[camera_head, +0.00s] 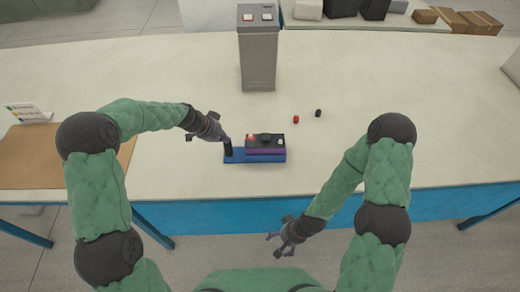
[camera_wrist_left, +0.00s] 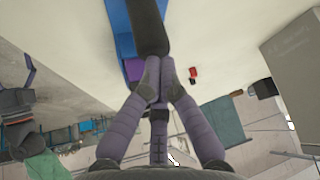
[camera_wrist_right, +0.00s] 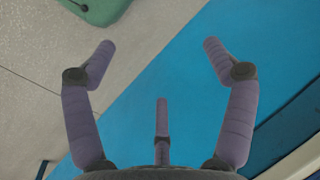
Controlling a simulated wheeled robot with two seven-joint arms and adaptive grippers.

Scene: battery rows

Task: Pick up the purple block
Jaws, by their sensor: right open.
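The purple block (camera_head: 265,151) is a long low shape along the front side of a black box (camera_head: 276,139). Both sit on a blue tray (camera_head: 240,158) near the table's front edge. Part of the purple block also shows in the left wrist view (camera_wrist_left: 133,70), beside my fingers. My left gripper (camera_head: 225,138) is at the tray's left end, left of the purple block. Its fingers are closed on a dark upright bar (camera_wrist_left: 148,25), which stands at the tray's left end. My right gripper (camera_head: 283,245) is open and empty, low in front of the table.
A grey box-shaped machine (camera_head: 258,60) with red and white top buttons stands behind the tray. A small red cylinder (camera_head: 296,119) and a small black one (camera_head: 318,113) lie right of it. A brown mat (camera_head: 60,170) and a card stand (camera_head: 27,113) are at left. The right tabletop is clear.

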